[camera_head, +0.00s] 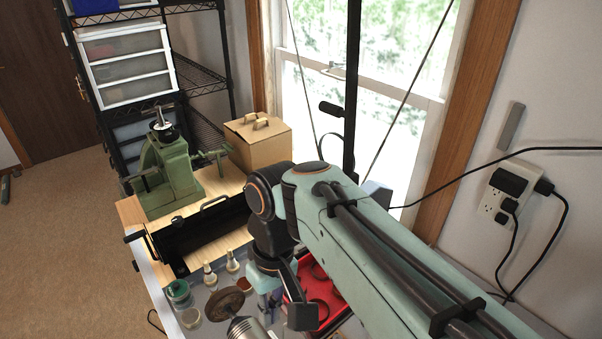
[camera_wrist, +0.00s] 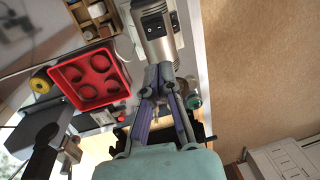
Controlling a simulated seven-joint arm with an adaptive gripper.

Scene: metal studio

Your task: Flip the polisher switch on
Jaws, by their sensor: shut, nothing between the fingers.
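The polisher (camera_wrist: 157,45) is a silver motor body at the top centre of the wrist view. A small black-and-white switch (camera_wrist: 152,29) shows on its side facing the camera; I cannot tell its position. My gripper (camera_wrist: 158,72) is shut and empty, its tips just below the polisher body in the picture. I cannot tell whether they touch it. In the head view the polisher (camera_head: 246,328) is cut off by the bottom edge, with a brown wheel (camera_head: 226,304) on its shaft. My arm hides much of the area to its right.
A red tray (camera_wrist: 92,76) with round recesses lies beside the polisher. Small bottles (camera_head: 210,276) and a green-rimmed jar (camera_head: 179,293) stand near the wheel. A black roller machine (camera_head: 200,234), green press (camera_head: 168,178) and cardboard box (camera_head: 260,146) stand farther back.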

